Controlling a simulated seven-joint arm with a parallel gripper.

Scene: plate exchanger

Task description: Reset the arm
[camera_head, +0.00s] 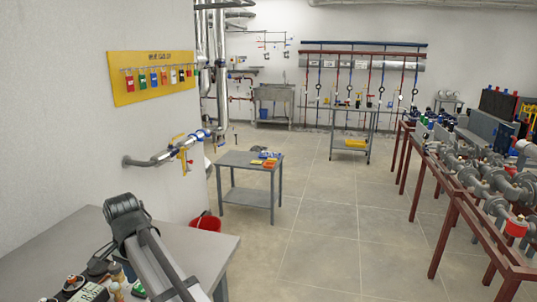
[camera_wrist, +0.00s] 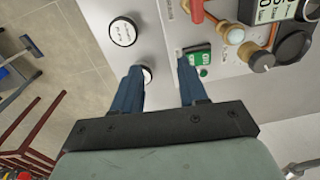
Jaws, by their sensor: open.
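My gripper (camera_wrist: 162,68) shows in the wrist view with two blue fingers apart and nothing between them. The fingers reach over a pale grey panel (camera_wrist: 152,28). The left fingertip overlaps a round white-faced button (camera_wrist: 147,76); the right one is beside a green switch (camera_wrist: 204,58). I cannot tell whether either finger touches the panel. A second round labelled button (camera_wrist: 123,31) is farther up and left. In the head view my arm is at the lower left, over the grey bench (camera_head: 75,232), and my gripper cannot be made out there.
Brass fittings (camera_wrist: 250,52) and a black knob (camera_wrist: 292,46) are right of the fingers. In the head view, a red bucket (camera_head: 206,222) stands beside the bench, a small grey table (camera_head: 250,160) beyond it. Red-framed pipework (camera_head: 440,190) lines the right. The middle floor is clear.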

